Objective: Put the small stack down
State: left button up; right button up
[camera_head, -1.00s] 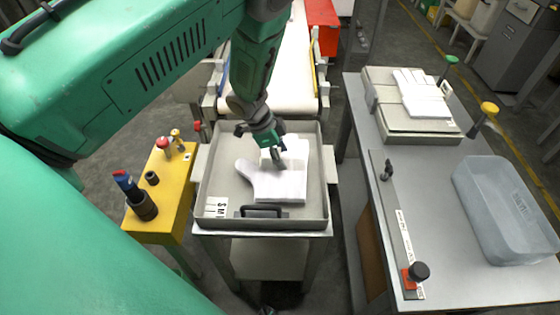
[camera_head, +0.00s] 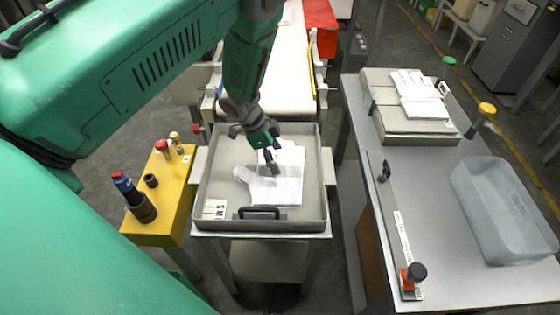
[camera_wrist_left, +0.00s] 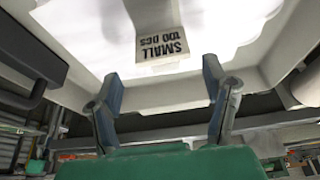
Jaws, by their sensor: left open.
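The small stack (camera_head: 282,188) is a pile of white, glove-shaped film lying flat in a grey tray (camera_head: 323,200). It also shows as a bright white sheet (camera_wrist_left: 90,35) in the left wrist view. My left gripper (camera_head: 270,164) is over the stack's middle and hides part of it. Its two fingers (camera_wrist_left: 163,95) stand wide apart in the left wrist view, with nothing held between them. Whether the fingertips touch the stack I cannot tell. A label reading "SMALL 100 PCS" (camera_wrist_left: 163,42) is on the tray; it also shows at the tray's front left (camera_head: 214,208). My right gripper is out of view.
A black handle (camera_head: 260,212) is at the tray's front. A yellow stand (camera_head: 158,215) with tools is at left. The right table holds another white stack (camera_head: 420,95) on a flat box, a sealing bar (camera_head: 398,225) and a translucent bin (camera_head: 500,205). A conveyor (camera_head: 290,70) runs behind.

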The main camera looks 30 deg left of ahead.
aim_at(263, 170)
pick_arm(q)
jog(key=p+v, duration=0.1)
jog(key=v, duration=0.8)
jog(key=shift+a+f, duration=0.1)
jog(key=shift+a, duration=0.3)
